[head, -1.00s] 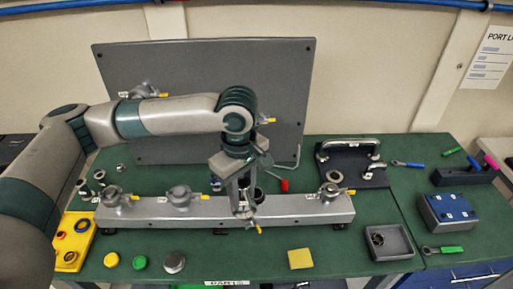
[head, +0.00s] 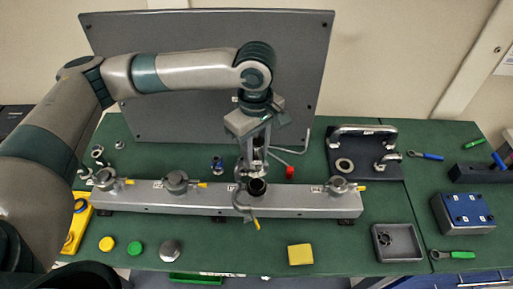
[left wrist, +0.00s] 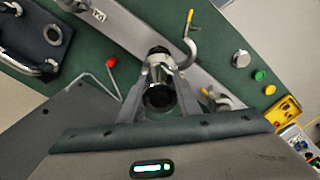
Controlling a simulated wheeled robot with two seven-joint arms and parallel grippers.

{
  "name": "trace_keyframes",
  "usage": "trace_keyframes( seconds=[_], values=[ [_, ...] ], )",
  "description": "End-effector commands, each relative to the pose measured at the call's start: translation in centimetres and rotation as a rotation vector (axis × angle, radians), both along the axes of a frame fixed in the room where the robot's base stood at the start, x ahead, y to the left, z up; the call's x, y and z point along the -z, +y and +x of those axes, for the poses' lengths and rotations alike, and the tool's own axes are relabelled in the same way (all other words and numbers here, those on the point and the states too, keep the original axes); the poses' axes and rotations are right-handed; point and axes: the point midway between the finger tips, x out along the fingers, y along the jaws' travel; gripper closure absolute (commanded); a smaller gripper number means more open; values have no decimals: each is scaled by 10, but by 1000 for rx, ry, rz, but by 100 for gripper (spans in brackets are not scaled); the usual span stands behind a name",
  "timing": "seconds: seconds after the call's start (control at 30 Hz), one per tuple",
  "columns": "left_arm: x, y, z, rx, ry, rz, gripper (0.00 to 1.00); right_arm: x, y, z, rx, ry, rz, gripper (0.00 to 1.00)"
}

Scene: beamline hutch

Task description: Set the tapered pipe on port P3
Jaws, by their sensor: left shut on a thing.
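My left gripper (head: 254,168) is over the back edge of the grey metal rail, by its third port from the left. It is shut on the tapered pipe (head: 259,152), a shiny metal tube held roughly upright and partly hidden by the fingers. In the left wrist view the pipe (left wrist: 159,97) shows its dark round mouth between the fingers. A dark round port opening (head: 257,187), which I take for P3, shows just below the fingertips, with an open clamp (head: 242,204) hanging in front. I cannot tell whether pipe and port touch. My right gripper is out of view.
The rail (head: 300,205) carries other clamped ports, one (head: 340,187) close on the right. A grey upright panel (head: 180,60) stands behind. A red-capped bent tool (head: 290,172) lies behind the rail. Caps (head: 136,248), a yellow block (head: 300,254) and a grey tray (head: 397,243) lie in front.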

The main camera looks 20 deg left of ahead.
Motion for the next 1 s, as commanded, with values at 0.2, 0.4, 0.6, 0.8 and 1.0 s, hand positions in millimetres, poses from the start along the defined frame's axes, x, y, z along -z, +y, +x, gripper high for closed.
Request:
trace_keyframes(
  seconds=[0.2,0.4,0.6,0.8,1.0],
  values=[
    [1,0,0,0,0,0,97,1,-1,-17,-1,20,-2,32],
    [9,0,0,0,0,0,97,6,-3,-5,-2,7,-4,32],
    [22,0,0,0,0,1,97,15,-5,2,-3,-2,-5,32],
    [37,0,0,0,-1,0,97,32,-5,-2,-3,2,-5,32],
    [49,0,0,0,0,0,97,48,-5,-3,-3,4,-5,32]
  ],
)
